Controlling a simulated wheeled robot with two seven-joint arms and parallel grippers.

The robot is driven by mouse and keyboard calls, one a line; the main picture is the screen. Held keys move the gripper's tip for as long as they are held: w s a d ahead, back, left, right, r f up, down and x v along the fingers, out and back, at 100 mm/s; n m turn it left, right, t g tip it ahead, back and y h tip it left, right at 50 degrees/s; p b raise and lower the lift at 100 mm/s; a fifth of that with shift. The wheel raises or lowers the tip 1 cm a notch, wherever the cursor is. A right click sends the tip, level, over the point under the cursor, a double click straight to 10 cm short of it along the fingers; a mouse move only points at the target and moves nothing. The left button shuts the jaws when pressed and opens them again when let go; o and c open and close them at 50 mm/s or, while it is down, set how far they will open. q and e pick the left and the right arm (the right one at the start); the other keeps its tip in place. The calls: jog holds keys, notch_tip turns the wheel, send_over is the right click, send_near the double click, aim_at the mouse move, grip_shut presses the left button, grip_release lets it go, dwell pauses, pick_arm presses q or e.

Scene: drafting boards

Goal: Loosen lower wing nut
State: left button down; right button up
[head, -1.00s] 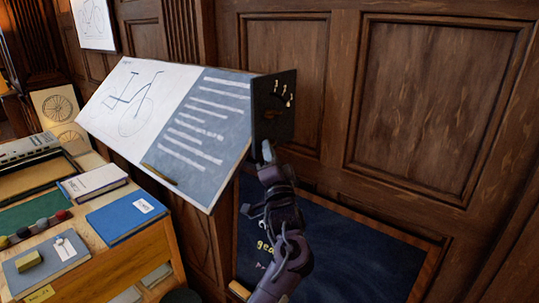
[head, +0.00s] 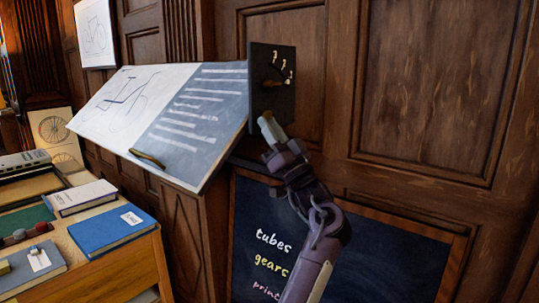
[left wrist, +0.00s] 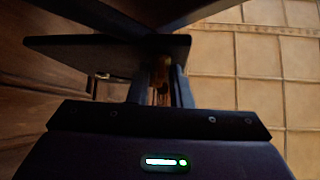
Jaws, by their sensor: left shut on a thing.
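The drafting board (head: 215,120) is tilted on the wall, with a bicycle drawing on its left part and white lines on its blue part. A dark side plate (head: 285,105) at its right end bears pale marks and a brass pointer (head: 273,85). My left gripper (head: 266,122) is at the lower edge of this plate. In the left wrist view, its fingers are shut on a small brass piece (left wrist: 160,75) beside the plate (left wrist: 75,48), seemingly the lower wing nut. The nut's wings are mostly hidden. My right gripper is out of view.
A framed chalkboard (head: 385,260) with coloured words leans below, behind my left arm. A wooden cabinet with a blue book (head: 110,230) and a white book (head: 82,196) stands at the left. Wood panelling (head: 435,90) lies behind; tiled floor (left wrist: 250,70) shows below.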

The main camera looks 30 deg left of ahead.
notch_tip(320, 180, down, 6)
jog(key=b, duration=0.5)
pick_arm(q)
jog(key=n+g, duration=0.5)
jog(key=n+g+h+p, duration=0.1)
jog(key=n+g, duration=0.4)
jog(key=n+g+h, duration=0.1)
jog(key=n+g, duration=0.3)
jog(key=n, duration=0.2)
jog(key=shift+w+d+r+g, duration=0.1)
jog(key=shift+w+r+g, duration=0.15)
jog(key=shift+w+g, duration=0.15)
jog(key=n+g+h+p, duration=0.1)
jog(key=n+p, duration=0.1)
jog(key=n+g+h+p, duration=0.1)
jog(key=n+p, duration=0.1)
jog(key=shift+w+r+n+g+h, duration=0.1)
jog(key=shift+r+n+g+h, duration=0.05)
jog(key=shift+n+g+h, duration=0.15)
jog(key=shift+f+n+g+h+p, duration=0.2)
jog(key=shift+n+g+h+p, duration=0.2)
jog(key=shift+n+h+p, duration=0.3)
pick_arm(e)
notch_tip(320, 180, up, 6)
pick_arm(q)
jog(key=c, duration=1.3)
grip_release()
jog(key=shift+f, duration=0.15)
